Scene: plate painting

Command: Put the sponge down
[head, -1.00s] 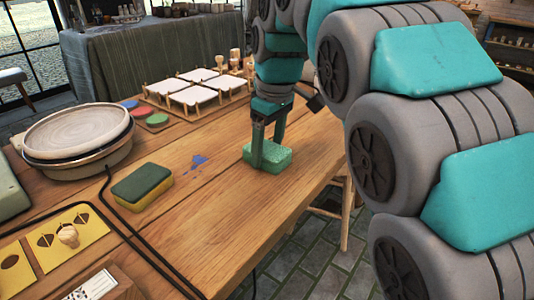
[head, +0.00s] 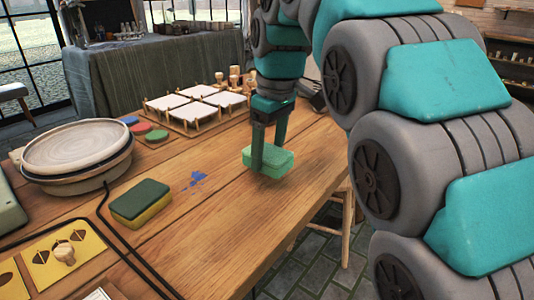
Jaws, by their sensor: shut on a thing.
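My gripper (head: 268,146) is shut on a light green sponge (head: 278,163) near the right edge of the wooden table (head: 225,225). The sponge is slightly tilted, and a dark shadow lies below it. It appears just above the tabletop, though I cannot tell if a corner touches. A second sponge (head: 141,203), dark green on yellow, lies on the table to the left. A blue paint smear (head: 196,179) is on the wood between the two sponges.
A pottery wheel with a round plate (head: 76,147) stands at the left. White tiles on a wooden rack (head: 197,103) and small colour discs (head: 143,128) are at the back. A yellow stencil card (head: 64,255) and a black cable (head: 118,243) lie at the front left.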

